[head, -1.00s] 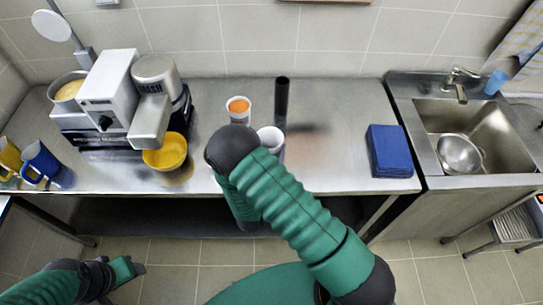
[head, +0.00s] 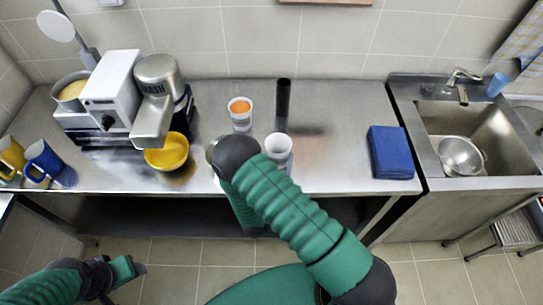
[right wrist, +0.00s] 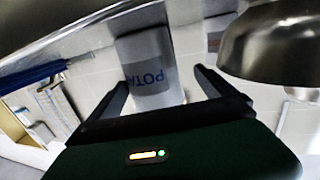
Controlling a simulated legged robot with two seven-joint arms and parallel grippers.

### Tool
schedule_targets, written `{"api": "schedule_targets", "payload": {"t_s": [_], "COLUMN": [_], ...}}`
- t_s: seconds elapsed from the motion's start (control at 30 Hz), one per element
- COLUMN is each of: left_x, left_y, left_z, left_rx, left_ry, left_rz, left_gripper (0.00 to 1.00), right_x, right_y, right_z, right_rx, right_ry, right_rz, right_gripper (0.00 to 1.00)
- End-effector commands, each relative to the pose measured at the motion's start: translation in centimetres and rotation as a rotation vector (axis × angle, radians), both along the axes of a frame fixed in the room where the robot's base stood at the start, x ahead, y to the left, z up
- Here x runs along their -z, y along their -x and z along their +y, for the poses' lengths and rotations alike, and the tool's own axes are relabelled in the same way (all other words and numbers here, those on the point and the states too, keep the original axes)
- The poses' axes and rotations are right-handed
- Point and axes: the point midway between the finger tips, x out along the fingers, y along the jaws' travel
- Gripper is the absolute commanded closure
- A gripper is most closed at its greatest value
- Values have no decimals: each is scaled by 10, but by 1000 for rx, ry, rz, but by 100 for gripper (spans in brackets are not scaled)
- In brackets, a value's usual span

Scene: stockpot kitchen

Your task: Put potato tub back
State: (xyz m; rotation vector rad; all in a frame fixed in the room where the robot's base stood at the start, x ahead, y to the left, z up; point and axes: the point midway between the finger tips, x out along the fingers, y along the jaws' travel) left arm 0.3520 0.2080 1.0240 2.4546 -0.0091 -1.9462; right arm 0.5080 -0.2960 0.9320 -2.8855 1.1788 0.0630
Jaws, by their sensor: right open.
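In the right wrist view, a pale tub (right wrist: 150,75) with a grey band and the blue letters "POTA" lies ahead of and between the fingers of my open right gripper (right wrist: 160,78). The fingers look apart from it. In the head view, a white tub (head: 279,150) stands on the counter beside my right arm; its label does not show, so I cannot tell for sure that it is the same one. The right fingers are hidden there behind my arm. My left gripper (head: 132,269) is low at the left, its jaw state unclear.
On the steel counter (head: 340,150) are a tub with orange contents (head: 240,114), a dark upright cylinder (head: 283,103), a yellow bowl (head: 167,153) by the mixer (head: 113,92), and blue folded cloths (head: 390,152). The sink (head: 480,130) is at right.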

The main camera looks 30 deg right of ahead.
Motion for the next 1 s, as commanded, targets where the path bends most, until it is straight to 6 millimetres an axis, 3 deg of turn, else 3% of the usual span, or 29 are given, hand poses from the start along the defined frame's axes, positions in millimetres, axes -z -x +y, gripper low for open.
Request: {"api": "schedule_targets", "payload": {"t_s": [0.3,0.47,1.0], "left_x": [18,22,22], "left_y": [0,0,0], "left_z": [-1,-1,-1], "left_rx": [2,1,1], "left_ry": [0,0,0], "left_rz": [0,0,0], "left_gripper": [41,41,41], "right_x": [-1,-4,-5], "right_y": [54,74,81], "right_z": [57,78,80], "right_rx": [-6,-4,-1], "right_ry": [3,4,2], "right_rz": [3,1,1], "right_gripper": [6,6,6]}}
